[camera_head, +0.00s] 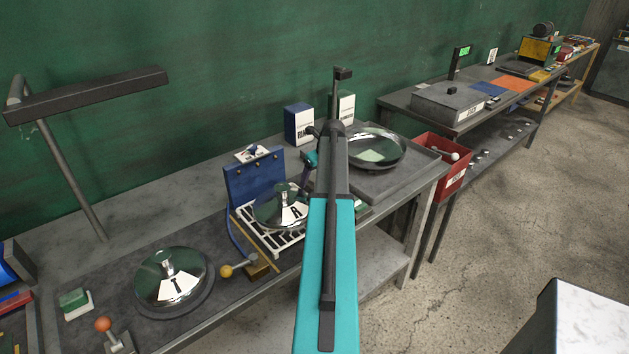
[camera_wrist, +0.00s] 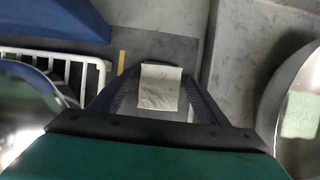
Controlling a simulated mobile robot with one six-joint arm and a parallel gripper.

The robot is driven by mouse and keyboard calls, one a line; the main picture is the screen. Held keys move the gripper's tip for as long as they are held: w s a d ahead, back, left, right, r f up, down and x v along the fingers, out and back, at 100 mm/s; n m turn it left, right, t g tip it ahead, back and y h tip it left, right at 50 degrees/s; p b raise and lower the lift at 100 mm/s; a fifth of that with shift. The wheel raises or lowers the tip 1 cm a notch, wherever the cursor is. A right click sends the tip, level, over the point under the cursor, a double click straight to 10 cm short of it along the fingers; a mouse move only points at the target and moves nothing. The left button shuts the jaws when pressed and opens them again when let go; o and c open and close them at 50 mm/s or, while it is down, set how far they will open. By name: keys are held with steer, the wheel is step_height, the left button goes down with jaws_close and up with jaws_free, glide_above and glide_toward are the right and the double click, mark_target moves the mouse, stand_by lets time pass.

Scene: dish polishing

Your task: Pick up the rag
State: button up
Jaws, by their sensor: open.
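The rag (camera_wrist: 158,90) is a small pale cloth. In the wrist view it lies on a dark grey surface, between the two fingers of my gripper (camera_wrist: 158,84) as seen from above. My gripper is open, with one dark finger on each side of the rag and nothing gripped. How much height separates the fingertips from the rag cannot be told. In the head view my teal arm hides most of this spot, and only a small part of my gripper shows left of the arm.
A white rack (camera_head: 247,216) with a polished dish (camera_head: 268,212) stands left of my gripper, beside a blue panel (camera_head: 255,177). Another shiny dish (camera_head: 376,159), with a pale green patch, lies on a grey tray (camera_head: 409,174) to the right. A red bin (camera_head: 452,178) hangs further right.

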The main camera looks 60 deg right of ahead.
mark_target(314, 175)
steer(key=c, duration=1.1)
steer(key=shift+r, duration=0.1)
steer(key=shift+c, duration=0.2)
steer(key=shift+r+b, duration=1.4)
steer(key=shift+r, duration=3.55)
steer(key=shift+o, duration=1.3)
steer(key=shift+c, duration=0.8)
steer(key=shift+f, duration=0.1)
